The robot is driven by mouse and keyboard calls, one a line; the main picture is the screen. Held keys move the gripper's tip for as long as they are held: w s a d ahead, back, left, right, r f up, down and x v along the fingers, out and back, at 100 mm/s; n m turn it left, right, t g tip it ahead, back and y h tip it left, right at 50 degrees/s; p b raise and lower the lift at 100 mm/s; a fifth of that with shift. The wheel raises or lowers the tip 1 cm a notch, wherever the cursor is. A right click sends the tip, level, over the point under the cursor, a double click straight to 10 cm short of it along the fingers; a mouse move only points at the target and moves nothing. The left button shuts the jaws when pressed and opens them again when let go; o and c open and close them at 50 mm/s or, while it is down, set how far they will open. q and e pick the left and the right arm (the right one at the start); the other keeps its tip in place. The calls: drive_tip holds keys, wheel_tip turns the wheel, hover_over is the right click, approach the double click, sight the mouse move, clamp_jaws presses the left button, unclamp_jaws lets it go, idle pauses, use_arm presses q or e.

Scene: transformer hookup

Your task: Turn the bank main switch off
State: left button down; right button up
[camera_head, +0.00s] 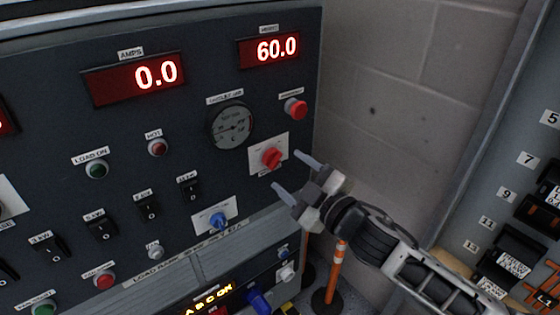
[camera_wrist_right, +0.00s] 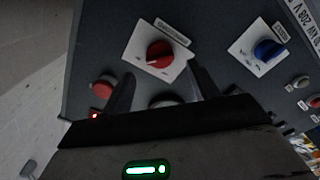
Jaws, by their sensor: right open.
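A red rotary knob (camera_head: 271,157) on a white plate sits at the right side of the dark load bank panel (camera_head: 60,130); its label is too small to read. It also shows in the right wrist view (camera_wrist_right: 158,54), just beyond the fingertips. My right gripper (camera_head: 293,174) is open and empty, in front of the panel's right edge. Its two fingers point towards the panel, beside the red knob, with no contact visible. In the wrist view the fingers (camera_wrist_right: 163,82) are spread below the knob. My left gripper is not in view.
A red push button (camera_head: 296,108) is above the knob, and a blue rotary knob (camera_head: 218,222) lies lower left. A round gauge (camera_head: 233,126) and black rocker switches (camera_head: 148,207) are nearby. A breaker panel (camera_head: 480,190) stands at right. An orange post (camera_head: 335,273) is behind my right arm.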

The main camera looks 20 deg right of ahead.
sight(277, 162)
drive_tip(key=shift+x, duration=2.3)
drive_tip(key=c, duration=1)
drive_tip(key=shift+o, duration=0.2)
